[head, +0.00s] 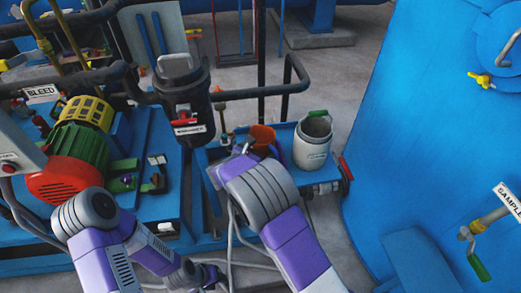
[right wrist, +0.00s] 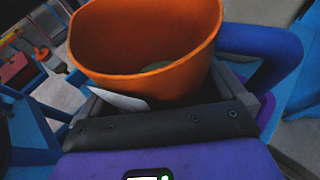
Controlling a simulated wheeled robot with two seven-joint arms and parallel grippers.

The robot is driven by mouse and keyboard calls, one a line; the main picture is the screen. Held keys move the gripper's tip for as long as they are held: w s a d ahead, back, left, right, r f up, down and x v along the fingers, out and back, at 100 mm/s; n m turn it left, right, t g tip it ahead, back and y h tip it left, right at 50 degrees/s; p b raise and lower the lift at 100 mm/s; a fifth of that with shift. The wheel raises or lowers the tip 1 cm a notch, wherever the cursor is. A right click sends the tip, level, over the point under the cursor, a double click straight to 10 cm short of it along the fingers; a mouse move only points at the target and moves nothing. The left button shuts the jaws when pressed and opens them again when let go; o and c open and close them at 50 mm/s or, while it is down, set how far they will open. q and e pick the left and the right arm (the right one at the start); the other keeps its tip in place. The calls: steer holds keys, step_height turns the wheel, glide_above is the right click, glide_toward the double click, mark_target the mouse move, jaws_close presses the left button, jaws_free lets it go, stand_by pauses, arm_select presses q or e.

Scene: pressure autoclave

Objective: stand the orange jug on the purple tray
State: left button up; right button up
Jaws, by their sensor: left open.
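The orange jug (head: 263,134) shows at the blue bench in the head view, partly hidden by my right arm. In the right wrist view the jug (right wrist: 145,40) is large, mouth towards the camera, with a blue handle on its right. My right gripper (right wrist: 165,100) is right at the jug, with grey finger parts on both sides of its lower wall; its grip is not clear. My left gripper (head: 208,273) is open and empty, low in the head view. A purple patch shows beside the jug; I cannot tell whether it is the purple tray.
A white bucket (head: 312,145) with a green grip stands just right of the jug. A dark lidded canister (head: 184,100) stands to the left. A red and green motor (head: 75,160) is at far left. A large blue vessel (head: 420,130) fills the right side. Black pipe rails run behind.

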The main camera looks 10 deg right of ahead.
steer(key=shift+r, duration=0.1)
steer(key=shift+s+a+r, duration=0.1)
steer(key=shift+r, duration=0.1)
steer(key=p+v, duration=0.2)
steer(key=v, duration=0.9)
steer(key=shift+s+a, duration=0.25)
steer(key=shift+r, duration=0.1)
